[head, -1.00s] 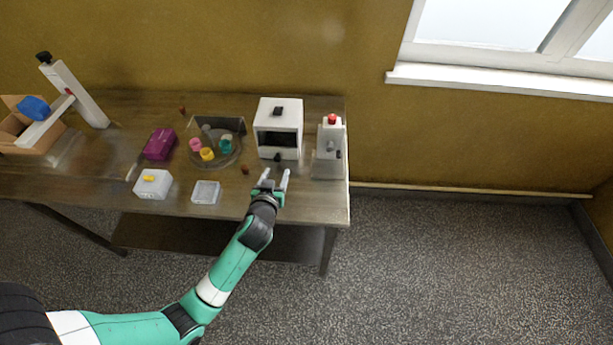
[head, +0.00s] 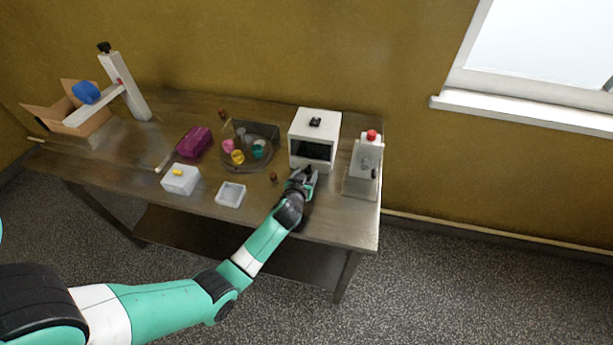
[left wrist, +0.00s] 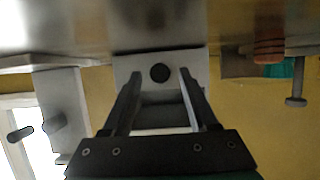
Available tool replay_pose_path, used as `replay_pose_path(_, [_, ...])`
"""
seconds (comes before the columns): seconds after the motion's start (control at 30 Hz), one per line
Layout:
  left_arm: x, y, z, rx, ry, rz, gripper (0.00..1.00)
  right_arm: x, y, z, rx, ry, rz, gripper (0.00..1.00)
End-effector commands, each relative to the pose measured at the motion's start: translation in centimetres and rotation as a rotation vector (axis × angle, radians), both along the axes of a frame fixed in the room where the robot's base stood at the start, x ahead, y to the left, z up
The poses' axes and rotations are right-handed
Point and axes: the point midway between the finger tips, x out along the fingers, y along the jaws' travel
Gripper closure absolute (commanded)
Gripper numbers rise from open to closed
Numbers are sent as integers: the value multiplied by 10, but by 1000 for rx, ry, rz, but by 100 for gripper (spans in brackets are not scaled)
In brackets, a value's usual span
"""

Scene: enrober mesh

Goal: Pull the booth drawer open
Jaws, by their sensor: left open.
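The booth (head: 300,118) is a white box with a dark front opening, standing near the right end of the table. Its drawer front (left wrist: 128,66) shows in the left wrist view as a pale panel with a round dark knob (left wrist: 160,72). My left gripper (head: 305,172) is at the lower front of the booth and covers most of the drawer in the head view. In the left wrist view its open fingers (left wrist: 159,76) lie on either side of the knob, with gaps visible. The drawer looks shut. My right gripper is not in view.
A grey device with a red button (head: 366,160) stands close right of the booth.

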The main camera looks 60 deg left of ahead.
Motion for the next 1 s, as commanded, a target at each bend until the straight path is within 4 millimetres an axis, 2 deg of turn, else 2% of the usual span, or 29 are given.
replay_pose_path(0.33, [3, 4, -2, -1, -1, 0, 43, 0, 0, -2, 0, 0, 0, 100])
replay_pose_path(0.6, [3, 4, -2, 0, 0, 0, 91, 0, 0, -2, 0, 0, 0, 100])
replay_pose_path(0.67, [3, 4, -2, 0, 0, 0, 100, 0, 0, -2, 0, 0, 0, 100])
replay_pose_path(1.0, [3, 4, -2, 0, 0, 0, 100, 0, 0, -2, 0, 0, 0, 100])
